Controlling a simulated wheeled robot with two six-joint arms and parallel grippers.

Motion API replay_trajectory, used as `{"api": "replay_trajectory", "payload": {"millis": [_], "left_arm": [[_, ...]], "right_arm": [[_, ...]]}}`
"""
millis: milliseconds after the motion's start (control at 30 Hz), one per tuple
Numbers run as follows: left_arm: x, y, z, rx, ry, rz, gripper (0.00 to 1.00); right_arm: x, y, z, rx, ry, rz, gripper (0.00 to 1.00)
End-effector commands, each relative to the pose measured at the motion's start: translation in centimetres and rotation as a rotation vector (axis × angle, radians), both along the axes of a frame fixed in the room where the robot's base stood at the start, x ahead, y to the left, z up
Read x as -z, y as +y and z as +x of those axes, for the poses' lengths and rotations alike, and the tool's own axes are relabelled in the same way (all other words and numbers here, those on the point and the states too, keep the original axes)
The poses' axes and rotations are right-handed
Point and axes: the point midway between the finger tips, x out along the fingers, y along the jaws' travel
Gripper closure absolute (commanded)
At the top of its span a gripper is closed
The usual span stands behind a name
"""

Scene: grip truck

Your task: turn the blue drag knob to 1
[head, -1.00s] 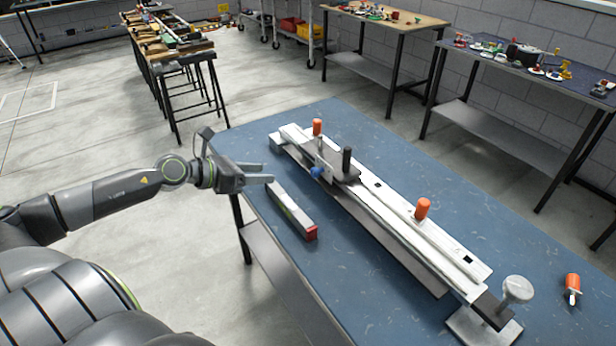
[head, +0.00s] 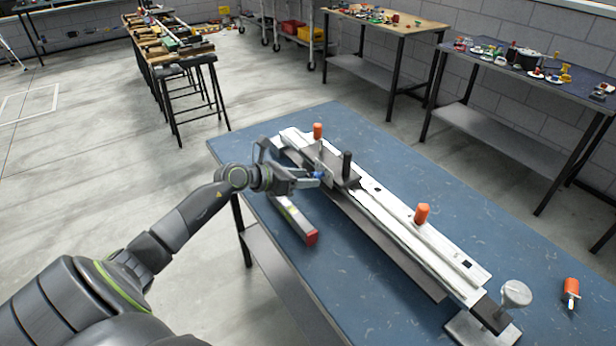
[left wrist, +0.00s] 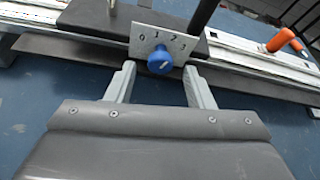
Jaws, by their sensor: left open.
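The blue drag knob (left wrist: 160,60) sits on a light plate (left wrist: 146,38) marked with numbers from 0 to 3. A small white mark shows on the knob, but I cannot tell clearly which number it points to. In the head view the knob (head: 318,174) is on the side of the grip truck (head: 405,228). My left gripper (left wrist: 158,82) is open, with one finger on each side of the knob and a gap on both sides. It also shows in the head view (head: 308,179). My right gripper is not in view.
A black handle (head: 347,166) rises just behind the knob. A grey bar with a red end (head: 312,238) lies on the blue table (head: 375,310) below my gripper. An orange-handled tool (head: 571,288) lies at the right.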

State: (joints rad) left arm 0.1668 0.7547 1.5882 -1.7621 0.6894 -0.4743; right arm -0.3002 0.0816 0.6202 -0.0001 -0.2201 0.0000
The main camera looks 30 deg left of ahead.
Motion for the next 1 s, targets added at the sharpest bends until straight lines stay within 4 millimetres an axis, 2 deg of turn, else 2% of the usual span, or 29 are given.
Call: {"api": "replay_trajectory", "payload": {"millis": [200,500,833,1000], "left_arm": [[0.60,-0.71,1.29,0.001,0.001,-0.001,0.52],[0.67,-0.76,1.38,0.001,0.001,0.000,0.53],[0.65,-0.75,1.36,0.001,0.001,0.000,0.96],[0.67,-0.74,1.37,0.001,0.005,-0.009,0.96]], "right_arm": [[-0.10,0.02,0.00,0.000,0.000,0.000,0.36],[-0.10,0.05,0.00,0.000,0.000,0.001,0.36],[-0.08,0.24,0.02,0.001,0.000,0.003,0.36],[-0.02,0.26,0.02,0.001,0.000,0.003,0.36]]}}
